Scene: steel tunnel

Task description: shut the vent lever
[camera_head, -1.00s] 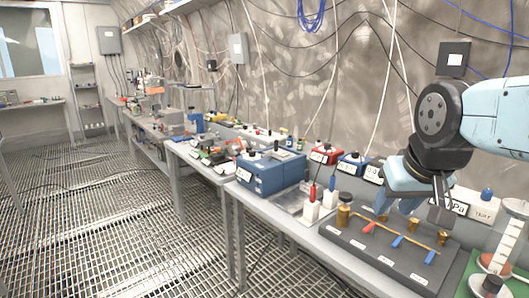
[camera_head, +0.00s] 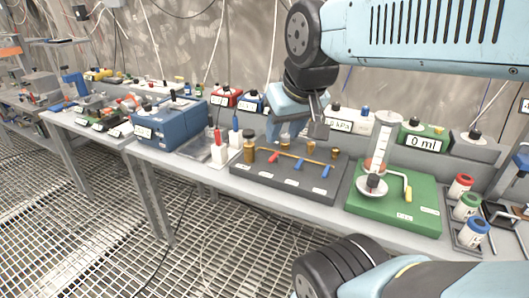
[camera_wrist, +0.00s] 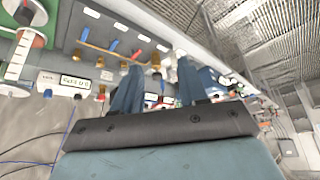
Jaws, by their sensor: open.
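A dark grey board (camera_head: 260,182) on the bench carries a brass pipe with a red lever (camera_head: 272,158) and two blue levers, a left one (camera_head: 298,164) and a right one (camera_head: 325,170). A yellow lever (camera_head: 407,188) stands on the green base (camera_head: 425,213) to the right. The labels by the levers are too small to read, so I cannot tell which is the vent lever. My gripper (camera_head: 296,130) is open and empty, pointing down above the back of the grey board, apart from the levers. The wrist view shows both fingers (camera_wrist: 158,80) with nothing between them.
A clear column (camera_head: 384,135) stands on the green base, near a 0 ml display (camera_head: 424,144). Capped jars (camera_head: 468,210) are at the right. The bench's front edge is clear.

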